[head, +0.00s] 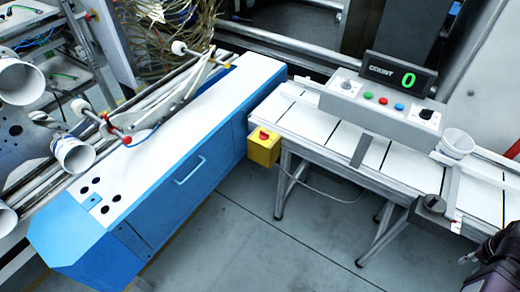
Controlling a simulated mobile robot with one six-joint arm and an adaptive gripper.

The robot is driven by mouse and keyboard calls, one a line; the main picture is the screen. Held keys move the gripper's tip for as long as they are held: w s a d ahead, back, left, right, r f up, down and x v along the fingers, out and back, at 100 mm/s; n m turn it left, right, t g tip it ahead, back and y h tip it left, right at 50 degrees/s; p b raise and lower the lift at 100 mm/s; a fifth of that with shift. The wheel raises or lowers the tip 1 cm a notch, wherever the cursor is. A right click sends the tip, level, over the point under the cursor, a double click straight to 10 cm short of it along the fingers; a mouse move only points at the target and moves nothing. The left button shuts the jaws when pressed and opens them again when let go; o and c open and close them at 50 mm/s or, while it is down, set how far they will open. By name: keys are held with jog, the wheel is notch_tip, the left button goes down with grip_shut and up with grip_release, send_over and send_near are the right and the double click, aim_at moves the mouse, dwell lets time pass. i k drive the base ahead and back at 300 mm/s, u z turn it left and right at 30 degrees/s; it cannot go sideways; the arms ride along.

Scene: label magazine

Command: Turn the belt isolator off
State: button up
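A grey control box (375,108) stands over the conveyor at the right. No readable label shows which control is the belt isolator, and the knob positions are too small to read. A dark part of my arm, apparently with my gripper (470,258), shows at the lower right edge, apart from the box. Its fingers are too cut off to judge.
The counter display (401,75) reads a green 0. A white cup (457,142) is at the conveyor (330,132). A blue cabinet machine (172,180) stands left. Open floor (290,245) lies in front.

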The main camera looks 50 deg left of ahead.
aim_at(263, 135)
jog(key=z, duration=1.1)
jog(key=k, duration=0.1)
jog(key=u, duration=3.1)
jog(key=k, duration=0.95)
jog(key=z, duration=0.2)
jog(key=i, duration=0.65)
jog(key=u, duration=0.05)
